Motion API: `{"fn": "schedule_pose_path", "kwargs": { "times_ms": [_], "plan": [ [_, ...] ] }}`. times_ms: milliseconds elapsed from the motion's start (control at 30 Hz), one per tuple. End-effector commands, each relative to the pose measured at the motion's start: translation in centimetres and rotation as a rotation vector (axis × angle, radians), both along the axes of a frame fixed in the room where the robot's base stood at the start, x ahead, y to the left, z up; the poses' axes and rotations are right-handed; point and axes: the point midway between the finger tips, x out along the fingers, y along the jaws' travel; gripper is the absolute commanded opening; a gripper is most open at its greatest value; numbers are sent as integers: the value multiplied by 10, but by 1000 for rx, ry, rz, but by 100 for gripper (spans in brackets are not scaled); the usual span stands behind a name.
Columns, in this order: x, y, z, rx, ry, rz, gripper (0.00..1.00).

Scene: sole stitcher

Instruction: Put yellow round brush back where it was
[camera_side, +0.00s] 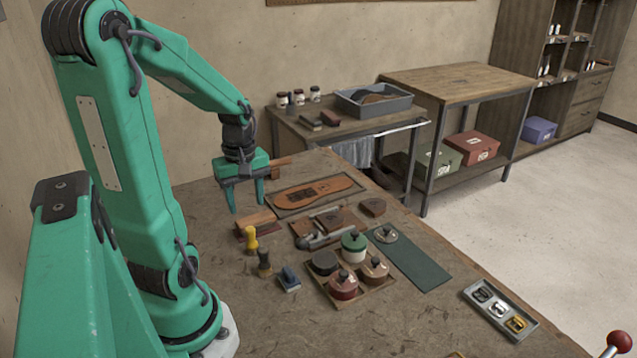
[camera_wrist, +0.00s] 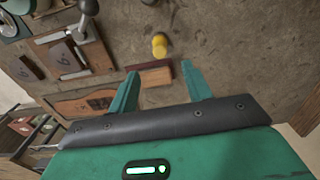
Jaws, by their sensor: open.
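The yellow round brush (camera_side: 250,240) stands upright on the bench, in front of a reddish-brown block (camera_side: 256,222). In the wrist view the brush (camera_wrist: 159,46) shows as a yellow knob just beyond the same block (camera_wrist: 152,76). My gripper (camera_side: 247,207) is open and empty, with its fingers pointing down above and behind the brush, near the block. In the wrist view the open fingers (camera_wrist: 160,69) appear on either side of the block, with the brush apart from them. The brush's lower part is hard to make out in the wrist view.
A dark round brush (camera_side: 264,264) and a blue-topped tool (camera_side: 289,279) stand close in front. A tray of lidded jars (camera_side: 376,291), a green mat (camera_side: 420,266) and a framed sole (camera_side: 313,191) lie to the right. The bench's front left is bare.

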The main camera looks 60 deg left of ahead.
Motion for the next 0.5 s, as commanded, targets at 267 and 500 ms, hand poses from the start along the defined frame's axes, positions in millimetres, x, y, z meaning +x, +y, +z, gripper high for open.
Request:
{"fn": "schedule_pose_path", "kwargs": {
  "times_ms": [267, 500],
  "plan": [
    [0, 0, 0, 0, 0, 0, 49],
    [7, -9, 7, 17, -19, -80, 49]
  ]
}}
